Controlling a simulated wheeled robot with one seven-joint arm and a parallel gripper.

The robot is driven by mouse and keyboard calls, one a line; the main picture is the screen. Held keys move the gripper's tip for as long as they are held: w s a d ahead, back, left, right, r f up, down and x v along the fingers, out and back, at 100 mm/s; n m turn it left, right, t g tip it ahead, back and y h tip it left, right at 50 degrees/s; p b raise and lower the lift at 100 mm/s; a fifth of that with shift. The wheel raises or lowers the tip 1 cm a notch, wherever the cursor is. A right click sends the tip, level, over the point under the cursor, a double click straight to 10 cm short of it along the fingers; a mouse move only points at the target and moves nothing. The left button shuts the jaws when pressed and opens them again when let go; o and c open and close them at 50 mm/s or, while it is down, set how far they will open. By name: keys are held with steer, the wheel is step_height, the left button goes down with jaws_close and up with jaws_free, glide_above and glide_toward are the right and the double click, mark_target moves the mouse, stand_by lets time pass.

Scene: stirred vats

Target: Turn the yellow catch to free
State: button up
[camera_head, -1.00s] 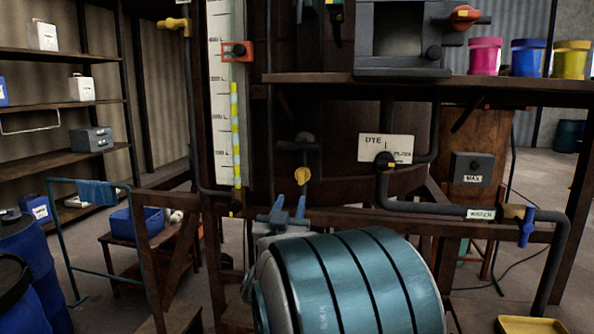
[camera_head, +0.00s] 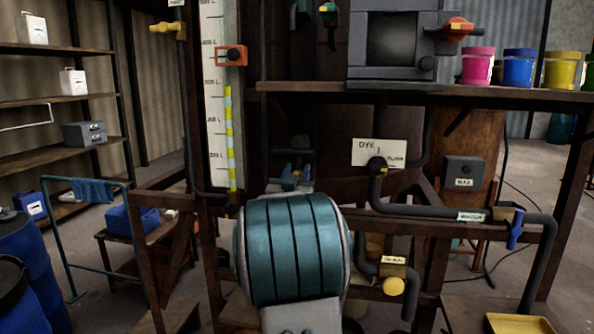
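My gripper (camera_head: 296,172) is at the centre of the camera view, beyond my teal arm link. Its two blue fingers stand apart. It is in front of the dark pipework below the shelf, where a small yellow catch showed one second ago. That catch is now mostly or wholly hidden by my gripper, and I cannot tell whether the fingers touch it. A round yellow knob (camera_head: 393,286) shows lower right on a pipe below a yellow label. A yellow tap handle (camera_head: 165,27) is at the upper left.
A measuring scale (camera_head: 214,110) with an orange clamp (camera_head: 231,56) stands left of my gripper. A dye dial plate (camera_head: 366,152) and a pipe with a blue valve handle (camera_head: 515,229) are to the right. The shelf edge (camera_head: 440,92) runs above.

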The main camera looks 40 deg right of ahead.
steer(key=c, duration=0.6)
